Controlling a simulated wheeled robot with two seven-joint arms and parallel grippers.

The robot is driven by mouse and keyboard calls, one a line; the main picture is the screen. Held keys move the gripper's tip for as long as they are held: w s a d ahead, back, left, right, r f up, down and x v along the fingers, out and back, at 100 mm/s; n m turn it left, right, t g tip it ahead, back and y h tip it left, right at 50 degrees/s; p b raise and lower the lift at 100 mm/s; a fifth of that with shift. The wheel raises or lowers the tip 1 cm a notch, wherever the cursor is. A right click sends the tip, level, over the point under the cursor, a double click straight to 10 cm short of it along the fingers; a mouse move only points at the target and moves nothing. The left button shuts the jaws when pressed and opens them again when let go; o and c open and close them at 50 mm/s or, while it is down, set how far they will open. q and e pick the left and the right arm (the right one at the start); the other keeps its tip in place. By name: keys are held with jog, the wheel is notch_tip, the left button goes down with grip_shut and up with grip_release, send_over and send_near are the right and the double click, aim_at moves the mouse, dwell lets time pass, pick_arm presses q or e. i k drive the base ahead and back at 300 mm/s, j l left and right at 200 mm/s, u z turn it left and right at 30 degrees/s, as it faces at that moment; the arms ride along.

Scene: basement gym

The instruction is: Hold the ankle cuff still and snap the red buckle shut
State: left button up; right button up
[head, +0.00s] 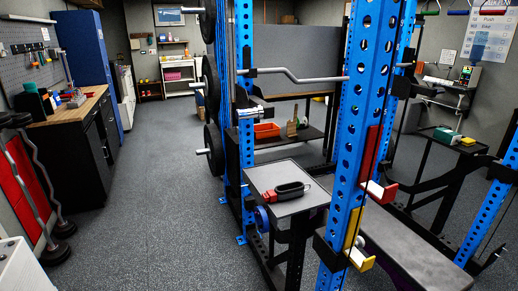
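The ankle cuff (292,188) is a small black loop. It lies on a small grey-topped stand (290,209) inside the blue rack, right of the middle of the head view. A red buckle part (271,196) shows at the cuff's left end, and a smaller red bit shows at its right end. At this size I cannot tell whether the buckle is open or closed. Neither of my grippers is in view, and nothing is touching the cuff.
Blue rack uprights (362,120) stand close to the stand's right side. A padded bench (405,255) lies at the lower right. A wood-topped cabinet (70,112) stands at left. The floor (165,190) between is clear.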

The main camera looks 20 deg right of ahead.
aim_at(267, 199)
jog(key=i, duration=2.85)
jog(key=i+z, duration=0.15)
jog(key=z, duration=0.3)
jog(key=i+z, duration=0.1)
jog(key=z, duration=0.4)
jog(key=i+j+z, duration=0.1)
jog(key=z, duration=0.35)
jog(key=i+j+z, duration=0.1)
jog(key=z, duration=0.35)
jog(key=j+z, duration=0.2)
jog(key=z, duration=0.3)
jog(key=j+z, duration=0.2)
jog(key=z, duration=0.25)
jog(key=i+j, duration=0.05)
